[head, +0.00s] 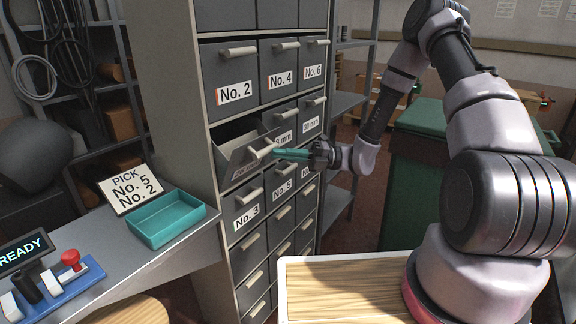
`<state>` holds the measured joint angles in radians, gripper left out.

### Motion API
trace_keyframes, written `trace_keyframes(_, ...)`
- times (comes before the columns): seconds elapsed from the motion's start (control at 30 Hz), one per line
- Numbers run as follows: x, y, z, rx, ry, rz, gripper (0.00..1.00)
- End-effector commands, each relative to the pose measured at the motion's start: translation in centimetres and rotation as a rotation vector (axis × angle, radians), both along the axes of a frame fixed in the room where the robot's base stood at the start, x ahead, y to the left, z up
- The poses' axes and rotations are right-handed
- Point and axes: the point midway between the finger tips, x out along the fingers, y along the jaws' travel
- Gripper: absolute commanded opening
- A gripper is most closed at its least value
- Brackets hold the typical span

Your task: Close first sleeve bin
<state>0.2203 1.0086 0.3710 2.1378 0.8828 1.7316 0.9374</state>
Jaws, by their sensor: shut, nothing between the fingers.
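One grey bin (238,156) in the left column of the cabinet, between the bins labelled No. 2 and No. 3, is tilted out with its top open. Its label is too small to read, and I cannot tell what is inside. My gripper (278,153) is shut and empty, its teal fingers pointing left. The fingertips are beside the right end of the open bin's pale handle (260,150). I cannot tell whether they touch it. The gripper partly covers the neighbouring bin.
The other cabinet bins, such as No. 2 (234,85), look shut. A teal tray (165,219) and a sign reading PICK No. 5 No. 2 (130,188) are on the grey bench at left. A green container (410,165) stands behind my arm.

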Motion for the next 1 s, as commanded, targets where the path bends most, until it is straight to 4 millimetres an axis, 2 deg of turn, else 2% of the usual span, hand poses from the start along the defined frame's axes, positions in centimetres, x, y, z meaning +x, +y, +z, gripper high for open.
trace_keyframes(0.03, 0.2, 0.5, 0.8, -0.034, 0.014, 0.004, 0.00)
trace_keyframes(0.27, 1.7, 2.4, 3.2, -0.177, 0.128, 0.003, 0.00)
trace_keyframes(0.43, 2.8, 3.6, 4.3, -0.183, 0.141, 0.001, 0.00)
trace_keyframes(0.7, 3.9, 5.0, 5.3, -0.182, 0.142, 0.001, 0.00)
trace_keyframes(1.0, 4.2, 5.4, 5.5, -0.181, 0.142, -0.001, 0.00)
